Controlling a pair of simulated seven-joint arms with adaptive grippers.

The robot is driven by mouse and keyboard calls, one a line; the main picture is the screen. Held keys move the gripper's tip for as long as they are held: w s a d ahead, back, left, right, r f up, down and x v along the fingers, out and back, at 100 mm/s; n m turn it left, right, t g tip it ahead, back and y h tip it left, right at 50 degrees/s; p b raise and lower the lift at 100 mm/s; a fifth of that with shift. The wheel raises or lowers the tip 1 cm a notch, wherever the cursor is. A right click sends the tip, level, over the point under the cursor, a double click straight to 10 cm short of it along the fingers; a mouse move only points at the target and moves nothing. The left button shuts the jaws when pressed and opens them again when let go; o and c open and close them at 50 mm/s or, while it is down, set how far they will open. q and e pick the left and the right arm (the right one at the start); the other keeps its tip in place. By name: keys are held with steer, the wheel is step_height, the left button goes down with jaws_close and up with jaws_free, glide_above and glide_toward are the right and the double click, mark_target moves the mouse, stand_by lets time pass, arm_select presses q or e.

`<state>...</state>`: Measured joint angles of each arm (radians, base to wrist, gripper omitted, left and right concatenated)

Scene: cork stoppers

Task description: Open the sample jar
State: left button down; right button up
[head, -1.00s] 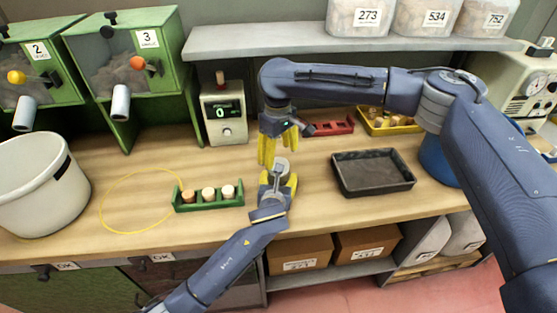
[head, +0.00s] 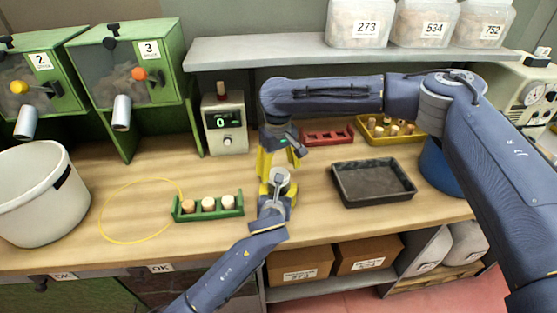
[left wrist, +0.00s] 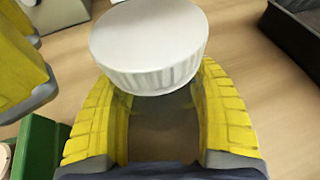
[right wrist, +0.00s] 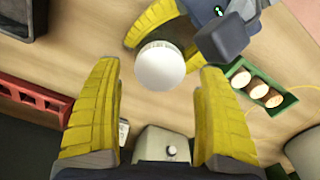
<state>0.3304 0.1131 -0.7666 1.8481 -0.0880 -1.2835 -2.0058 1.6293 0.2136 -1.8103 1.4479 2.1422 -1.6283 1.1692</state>
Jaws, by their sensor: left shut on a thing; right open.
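The sample jar stands in my left gripper (left wrist: 160,130), which is shut on its dim see-through body (left wrist: 165,120). Its white ribbed lid (left wrist: 150,45) is on top, and shows as a white disc in the right wrist view (right wrist: 160,66). In the head view the jar (head: 281,178) is small and partly hidden by the grippers. My right gripper (head: 279,166) is open, close by the jar. In the right wrist view its two yellow fingers (right wrist: 150,75) are spread, with the lid beyond and between their tips, apart from them. Its fingers also show at the upper left of the left wrist view.
A green rack (head: 184,214) with three corks stands left of the jar, beside a yellow ring (head: 104,212) on the bench. A dark tray (head: 375,182) is at right. Behind are a display box (head: 226,140), a red rack (head: 326,137) and a yellow tray of corks (head: 380,137).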

steer(key=shift+f, duration=1.2)
steer(key=shift+o, duration=0.2)
steer(key=c, duration=1.4)
steer(key=shift+n, duration=1.6)
steer(key=o, duration=1.3)
steer(key=shift+r, duration=0.1)
